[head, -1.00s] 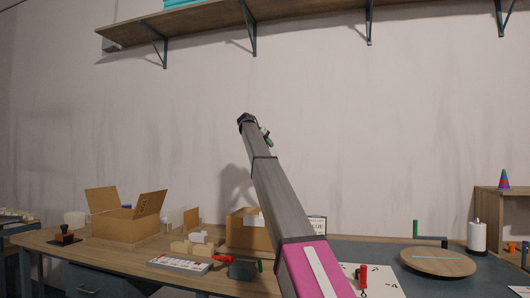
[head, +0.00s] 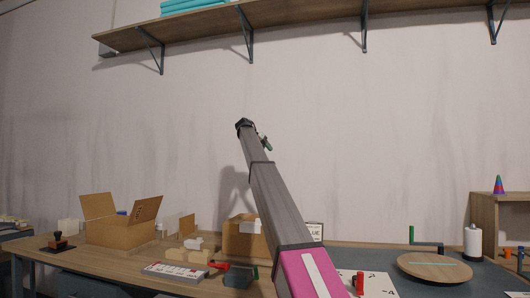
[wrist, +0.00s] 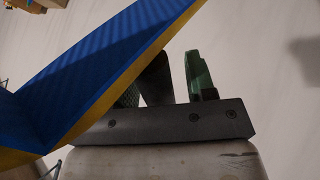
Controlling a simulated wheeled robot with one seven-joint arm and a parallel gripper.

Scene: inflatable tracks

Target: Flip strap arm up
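My arm rises from the lower middle of the head view, and my gripper (head: 262,138) is at its far end, high in front of the wall. It is mostly hidden there; a small green part sticks out to the right. In the wrist view my gripper (wrist: 172,80) shows a dark plate with dark and green fingers. A blue panel with a yellow edge (wrist: 95,70) crosses in front of its left side and hides part of it. I cannot tell whether they touch or how wide the fingers stand. I cannot tell which thing is the strap arm; a green bent bar (head: 412,238) stands at the right.
The workbench below holds an open cardboard box (head: 120,232), a grey block (head: 238,276), a red-handled thing (head: 218,265), a round wooden board (head: 435,267) and a white roll (head: 472,241). A shelf (head: 200,27) runs above. The wall between is clear.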

